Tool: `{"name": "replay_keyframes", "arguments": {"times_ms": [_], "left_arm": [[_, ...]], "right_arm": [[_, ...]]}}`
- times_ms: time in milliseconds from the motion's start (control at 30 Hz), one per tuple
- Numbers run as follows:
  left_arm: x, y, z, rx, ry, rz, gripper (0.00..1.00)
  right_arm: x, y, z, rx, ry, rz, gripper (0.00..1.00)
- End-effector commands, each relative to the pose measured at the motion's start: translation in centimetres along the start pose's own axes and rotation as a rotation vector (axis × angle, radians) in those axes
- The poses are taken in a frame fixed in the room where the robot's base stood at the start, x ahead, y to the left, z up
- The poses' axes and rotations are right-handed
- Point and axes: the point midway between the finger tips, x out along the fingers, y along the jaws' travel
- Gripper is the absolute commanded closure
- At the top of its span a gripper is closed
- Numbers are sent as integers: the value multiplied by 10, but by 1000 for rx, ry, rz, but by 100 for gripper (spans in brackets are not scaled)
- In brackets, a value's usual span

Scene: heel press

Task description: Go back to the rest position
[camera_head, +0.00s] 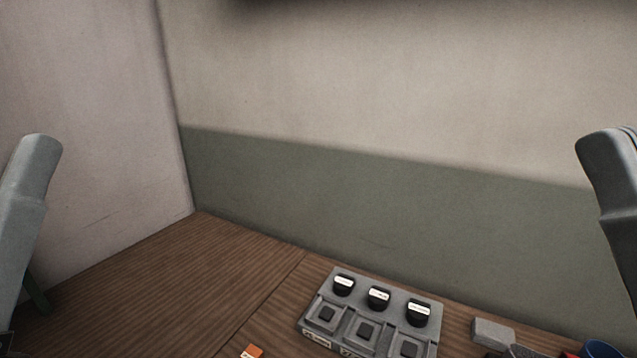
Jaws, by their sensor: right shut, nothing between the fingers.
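My right arm (612,180) stands at the right edge, well above the table and apart from everything on it. Its gripper barely shows there and is shut with nothing in it. My left arm (28,205) stands upright at the left edge. The left gripper is outside the picture.
A grey panel (388,308) with dark round knobs and square buttons sits on the brown wooden table (170,285). Right of it are a grey block (492,333) and a blue round object (600,349). An orange piece (252,351) lies at the front. The table's left is clear; walls stand behind.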

Motion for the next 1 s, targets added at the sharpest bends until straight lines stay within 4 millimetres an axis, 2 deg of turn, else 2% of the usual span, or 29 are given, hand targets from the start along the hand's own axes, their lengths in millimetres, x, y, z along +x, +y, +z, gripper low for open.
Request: {"name": "replay_keyframes", "arguments": {"times_ms": [33, 100, 133, 200, 367, 467, 800, 900, 1000], "left_arm": [[-2, 0, 2, 0, -1, 0, 50], [-2, 0, 3, 0, -1, 0, 50], [9, 0, -7, 0, -4, 0, 50], [35, 0, -32, 0, -2, 0, 50], [81, 0, -74, 0, 0, 0, 50], [115, 0, -106, 0, -1, 0, 50], [238, -1, -219, 0, 0, 0, 50], [263, -1, -242, 0, 0, 0, 50], [277, -1, -254, 0, -1, 0, 50]], "right_arm": [[1, 16, 0, -59, -11, 71, 100], [-4, 43, 12, -130, -65, 186, 100], [8, 48, 5, -122, -81, 203, 100], [35, 48, -18, -119, -76, 194, 100], [83, 52, -56, -119, -77, 193, 100], [119, 56, -85, -119, -76, 193, 100], [249, 67, -189, -119, -77, 192, 100], [276, 70, -210, -119, -77, 192, 100], [290, 71, -221, -119, -77, 192, 100]]}}
